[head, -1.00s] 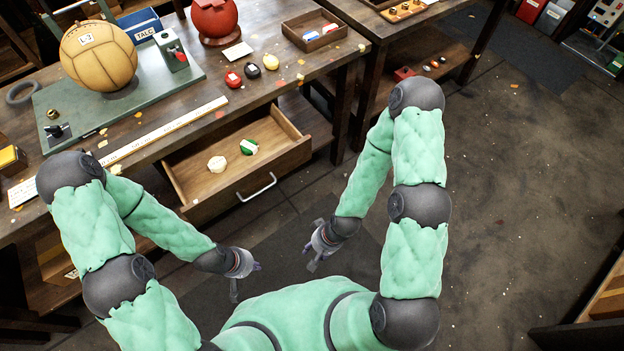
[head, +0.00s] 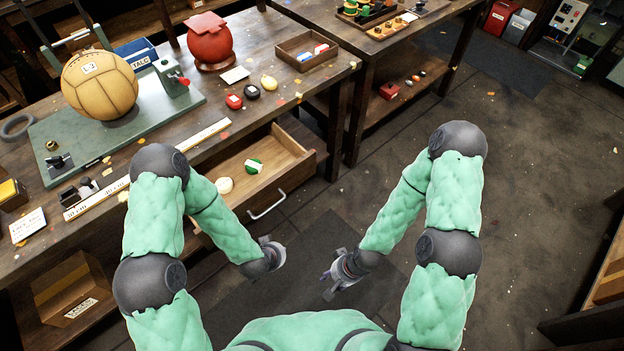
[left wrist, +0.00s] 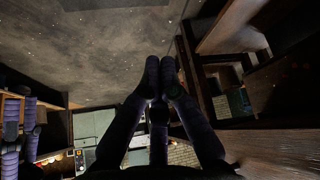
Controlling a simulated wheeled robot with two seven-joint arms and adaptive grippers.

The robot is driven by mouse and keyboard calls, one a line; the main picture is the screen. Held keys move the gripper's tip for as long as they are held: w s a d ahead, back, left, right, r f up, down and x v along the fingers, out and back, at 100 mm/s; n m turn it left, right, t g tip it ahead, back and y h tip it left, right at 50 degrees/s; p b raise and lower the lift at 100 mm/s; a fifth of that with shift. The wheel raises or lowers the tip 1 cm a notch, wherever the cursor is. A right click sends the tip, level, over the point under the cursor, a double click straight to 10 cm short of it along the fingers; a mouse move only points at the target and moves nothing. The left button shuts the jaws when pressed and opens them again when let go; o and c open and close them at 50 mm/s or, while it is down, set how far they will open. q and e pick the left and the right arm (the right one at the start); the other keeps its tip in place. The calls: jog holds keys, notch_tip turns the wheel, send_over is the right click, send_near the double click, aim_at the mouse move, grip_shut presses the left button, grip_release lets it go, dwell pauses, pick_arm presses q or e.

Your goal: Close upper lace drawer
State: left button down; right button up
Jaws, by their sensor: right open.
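The upper lace drawer (head: 288,181) is a wooden drawer pulled out from under the workbench, with a curved metal handle (head: 268,206) on its front. Inside lie a green and white bundle (head: 253,166) and a cream bundle (head: 224,185). My left forearm hides part of the drawer's left side. My left gripper (head: 277,253) is in front of and below the handle, apart from it. Its purple fingers (left wrist: 162,72) lie close together in the left wrist view; whether they are shut is unclear. My right gripper (head: 328,284) is open and empty, right of the left one and away from the drawer.
The workbench (head: 205,150) carries a large tan ball (head: 99,84), a red ball (head: 209,42) and an open wooden tray (head: 306,49). A cardboard box (head: 72,288) sits below the bench. A second table stands at the back right. Floor to the right is clear.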

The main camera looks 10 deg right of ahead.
aim_at(309, 167)
pick_arm(q)
jog(key=w+d+r+m+t, duration=0.5)
jog(key=w+d+m+t, duration=0.1)
jog(key=w+d+m, duration=0.15)
jog(key=s+d+r+m+t+b, duration=0.1)
jog(key=d+r+m+t, duration=0.3)
jog(key=r+m+t, duration=0.35)
jog(key=shift+m+g, duration=0.3)
jog(key=shift+g, duration=0.15)
jog(key=shift+w+a+r+b, duration=0.1)
jog(key=shift+w+b, duration=1.1)
jog(key=shift+w, duration=1.95)
jog(key=shift+w+a+r+b, duration=0.1)
jog(key=shift+w+b, duration=1.05)
jog(key=shift+w, duration=2)
